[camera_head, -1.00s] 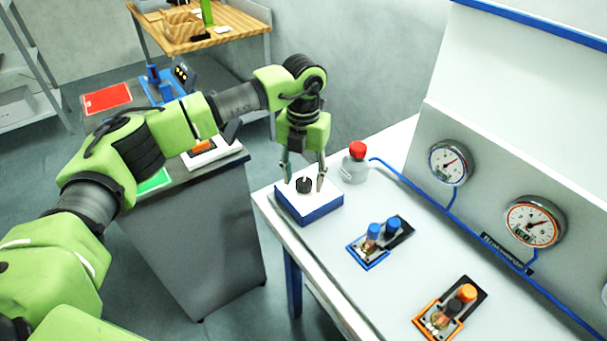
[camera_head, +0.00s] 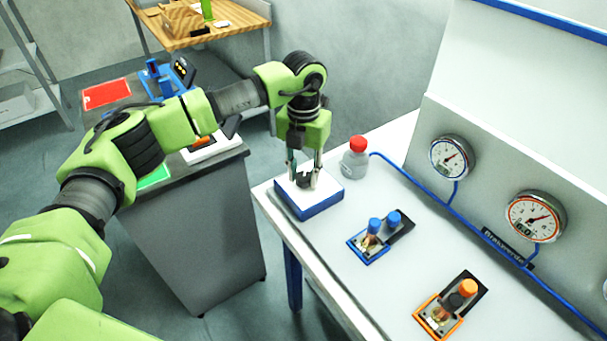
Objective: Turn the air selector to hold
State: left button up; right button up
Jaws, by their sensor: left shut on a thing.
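The air selector is a black knob (camera_head: 303,181) on a white-topped box with blue sides (camera_head: 322,205), at the near left corner of the white bench. My left gripper (camera_head: 304,178) points down over the box, with its fingers on either side of the knob and shut on it. The fingers hide much of the knob, and I cannot read which position it points to. My right gripper is not in view.
A grey bottle with a red cap (camera_head: 355,158) stands close behind the box. A blue-framed fixture (camera_head: 369,247) and an orange-framed fixture (camera_head: 437,318) lie to the right. Bare bench (camera_head: 318,248) lies between.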

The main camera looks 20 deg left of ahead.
aim_at(303, 177)
pick_arm(q)
jog(key=m+b, duration=0.1)
jog(key=m, duration=0.1)
jog(key=m+b, duration=0.1)
jog(key=b, duration=0.1)
jog(key=shift+f+m, duration=0.2)
jog(key=shift+m, duration=0.2)
jog(key=shift+r+m+b, duration=0.15)
jog(key=shift+m+b, duration=0.95)
jog(key=shift+m, duration=0.9)
jog(key=o, duration=1.1)
jog(key=shift+w, duration=0.1)
jog(key=shift+r, duration=0.1)
notch_tip(303, 177, up, 12)
